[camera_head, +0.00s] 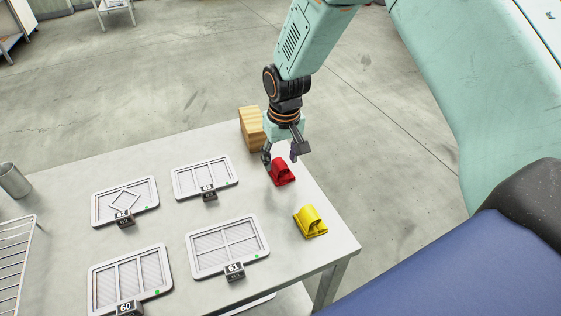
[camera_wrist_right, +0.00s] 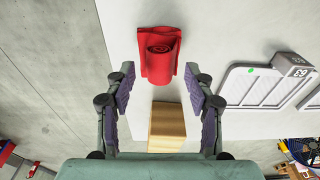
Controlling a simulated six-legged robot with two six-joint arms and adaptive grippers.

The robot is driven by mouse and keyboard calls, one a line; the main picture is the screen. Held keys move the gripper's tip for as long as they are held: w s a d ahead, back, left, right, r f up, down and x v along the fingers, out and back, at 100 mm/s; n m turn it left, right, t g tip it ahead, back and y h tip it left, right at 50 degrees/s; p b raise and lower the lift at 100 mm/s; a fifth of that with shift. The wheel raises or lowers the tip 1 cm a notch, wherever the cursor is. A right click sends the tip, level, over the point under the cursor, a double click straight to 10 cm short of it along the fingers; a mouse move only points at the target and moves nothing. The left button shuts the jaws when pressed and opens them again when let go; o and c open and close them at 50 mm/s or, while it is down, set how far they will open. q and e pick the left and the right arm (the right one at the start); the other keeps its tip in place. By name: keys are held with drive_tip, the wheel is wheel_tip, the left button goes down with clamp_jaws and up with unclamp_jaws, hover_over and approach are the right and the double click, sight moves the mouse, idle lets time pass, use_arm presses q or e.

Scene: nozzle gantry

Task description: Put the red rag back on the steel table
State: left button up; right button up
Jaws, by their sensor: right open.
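The red rag (camera_head: 282,173), a rolled cloth, rests on the steel table (camera_head: 313,263) near its right edge. My right gripper (camera_head: 281,158) is open just above and behind the rag, with its fingers apart. In the right wrist view the rag (camera_wrist_right: 160,55) lies ahead of the open fingertips (camera_wrist_right: 160,83), roughly centred between them, and nothing is held. The rag seems to lie flat on the table top, with its spiral end facing the wrist camera. My left gripper is in neither view.
A yellow rag (camera_head: 311,221) lies in front of the red one. A wooden block (camera_head: 251,129) stands behind, close to the gripper; it shows in the wrist view (camera_wrist_right: 167,126). Several numbered trays (camera_head: 205,178) fill the left part. A metal cup (camera_head: 14,180) and wire rack (camera_head: 17,255) are far left.

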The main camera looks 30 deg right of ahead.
sight(283, 166)
wheel_tip(283, 166, up, 10)
drive_tip(key=s, duration=0.1)
drive_tip(key=shift+s+p, duration=0.15)
drive_tip(key=shift+p, duration=0.15)
